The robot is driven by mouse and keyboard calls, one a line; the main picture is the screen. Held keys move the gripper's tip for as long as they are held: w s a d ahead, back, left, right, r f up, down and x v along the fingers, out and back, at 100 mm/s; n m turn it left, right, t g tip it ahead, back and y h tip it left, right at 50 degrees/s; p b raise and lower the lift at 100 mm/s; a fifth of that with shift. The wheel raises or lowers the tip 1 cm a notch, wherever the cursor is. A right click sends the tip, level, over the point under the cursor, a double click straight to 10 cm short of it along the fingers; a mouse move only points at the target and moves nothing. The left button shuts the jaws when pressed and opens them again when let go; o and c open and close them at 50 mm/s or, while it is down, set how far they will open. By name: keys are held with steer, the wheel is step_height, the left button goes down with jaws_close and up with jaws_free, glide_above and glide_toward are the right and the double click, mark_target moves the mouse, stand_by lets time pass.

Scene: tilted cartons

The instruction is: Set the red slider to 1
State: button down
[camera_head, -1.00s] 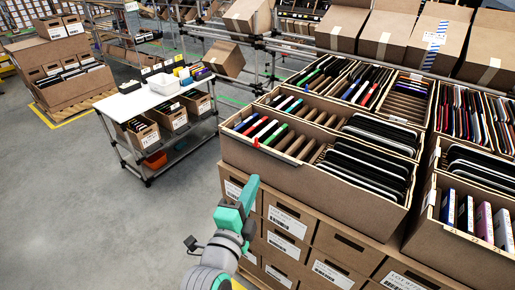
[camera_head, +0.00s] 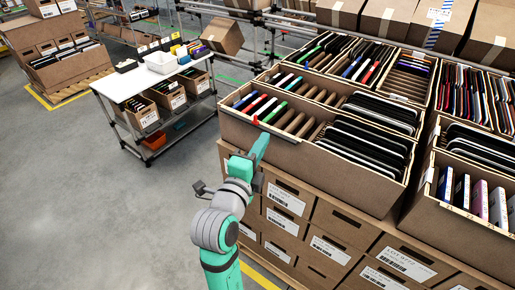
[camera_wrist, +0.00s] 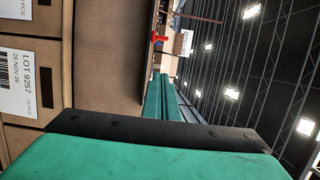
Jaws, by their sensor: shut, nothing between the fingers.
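A small red slider (camera_head: 256,119) sits on the front rim of the open carton (camera_head: 305,165) in the head view, near the carton's left end. It also shows in the wrist view as a red piece (camera_wrist: 158,40) just beyond my fingertips. My gripper (camera_head: 262,138) is teal, shut and empty. It points up at the rim, with its tips a little below and right of the slider in the head view. In the wrist view the closed fingers (camera_wrist: 160,78) point toward the slider, with a visible gap. The number marks by the slider are too small to read.
Stacked brown cartons with labels (camera_head: 287,197) stand below the open carton. Dividers and coloured folders fill the carton behind the rim. Another open carton (camera_head: 470,225) stands to the right. A white-topped cart (camera_head: 135,88) is at left. The floor at left is clear.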

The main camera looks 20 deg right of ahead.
mark_target(257, 125)
steer(key=x, duration=0.5)
steer(key=shift+d, duration=0.1)
steer(key=w+a, duration=0.2)
steer(key=shift+w, duration=0.4)
steer(key=shift+w+a, duration=0.25)
steer(key=shift+w, duration=0.05)
